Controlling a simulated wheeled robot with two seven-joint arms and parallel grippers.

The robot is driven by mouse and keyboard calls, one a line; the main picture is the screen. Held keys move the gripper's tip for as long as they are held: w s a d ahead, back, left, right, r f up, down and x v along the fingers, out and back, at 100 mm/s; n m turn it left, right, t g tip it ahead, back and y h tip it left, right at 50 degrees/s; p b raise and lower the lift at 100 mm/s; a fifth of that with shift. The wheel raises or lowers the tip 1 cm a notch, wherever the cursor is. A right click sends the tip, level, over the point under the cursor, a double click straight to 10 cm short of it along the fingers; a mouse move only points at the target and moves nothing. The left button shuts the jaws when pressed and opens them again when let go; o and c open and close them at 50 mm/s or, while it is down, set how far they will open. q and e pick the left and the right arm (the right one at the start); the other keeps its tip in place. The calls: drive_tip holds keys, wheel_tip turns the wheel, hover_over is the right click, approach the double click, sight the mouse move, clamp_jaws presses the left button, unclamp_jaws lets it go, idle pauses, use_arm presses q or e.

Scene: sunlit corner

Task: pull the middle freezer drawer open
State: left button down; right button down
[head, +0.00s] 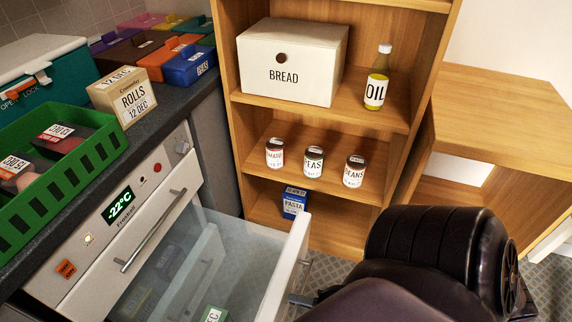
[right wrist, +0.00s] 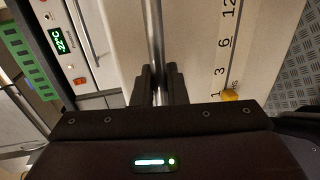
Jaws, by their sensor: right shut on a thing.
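The freezer (head: 110,240) stands at the left under the dark counter, and its display reads -22°C. A freezer drawer below the top panel stands pulled out, its pale front (head: 296,246) well away from the freezer body. In the right wrist view the drawer front (right wrist: 200,50) carries a metal bar handle (right wrist: 155,28). My right gripper (right wrist: 158,78) is shut around that bar. In the head view my right arm partly hides the handle and gripper. A label shows inside the drawer at the bottom. My left gripper is not in view.
A green crate (head: 88,170) with labelled packs and a rolls box (head: 122,95) stand on the counter. A wooden shelf (head: 320,115) with a bread box (head: 292,60), oil bottle (head: 376,80) and cans stands behind the drawer. A wooden cabinet (head: 500,120) is at the right.

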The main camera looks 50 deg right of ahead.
drive_tip(key=shift+s+d, duration=0.1)
drive_tip(key=shift+s, duration=0.15)
drive_tip(key=c, duration=1.6)
unclamp_jaws()
drive_tip(key=shift+s, duration=0.1)
drive_tip(key=shift+o, duration=0.2)
drive_tip(key=v, duration=0.8)
drive_tip(key=shift+f, duration=0.1)
